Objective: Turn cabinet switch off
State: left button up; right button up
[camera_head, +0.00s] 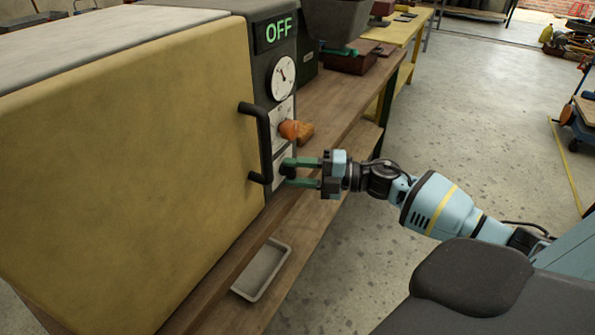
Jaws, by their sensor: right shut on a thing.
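The cabinet (120,160) has a yellowish door with a black bar handle (262,145). Its dark front panel carries a lit green display (279,30) reading OFF. My right gripper (292,173) reaches in from the right at the lower part of the panel. Its two green fingers, one above the other, are shut on a small dark switch knob (288,168) just right of the handle's lower end. The fingers partly hide the knob, so its angle is unclear. My left gripper is not in view.
A round white gauge (283,77) and an orange knob (295,130) sit above the gripper on the panel. The cabinet stands on a wooden bench (335,105). A shallow tray (262,270) lies below.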

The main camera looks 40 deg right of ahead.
dwell(0.3)
jog(key=o, duration=1)
jog(key=shift+b+v, duration=0.3)
jog(key=shift+v, duration=3.6)
